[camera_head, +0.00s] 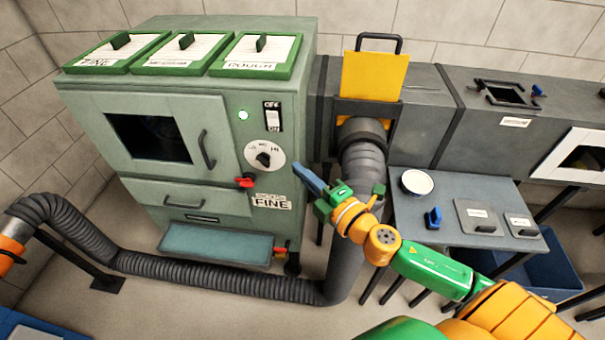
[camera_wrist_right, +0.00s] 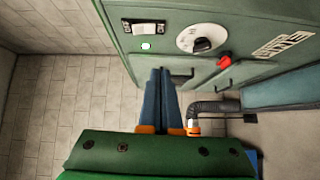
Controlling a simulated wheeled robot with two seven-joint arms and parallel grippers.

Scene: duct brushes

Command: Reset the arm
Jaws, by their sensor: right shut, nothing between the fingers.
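My right gripper (camera_head: 307,180) is in front of the right part of the green cabinet (camera_head: 190,140), near its control panel. Its two blue fingers are shut with nothing between them, and they also show in the right wrist view (camera_wrist_right: 161,85). The right arm comes in from the lower right and is green and orange. My left gripper is not in view.
A grey hose (camera_head: 230,288) runs along the floor and up to a duct with a yellow plate (camera_head: 374,76). A side table (camera_head: 430,220) holds a round white-topped container (camera_head: 416,182), a blue clip (camera_head: 433,217) and grey plates. A blue bin (camera_head: 545,277) stands below.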

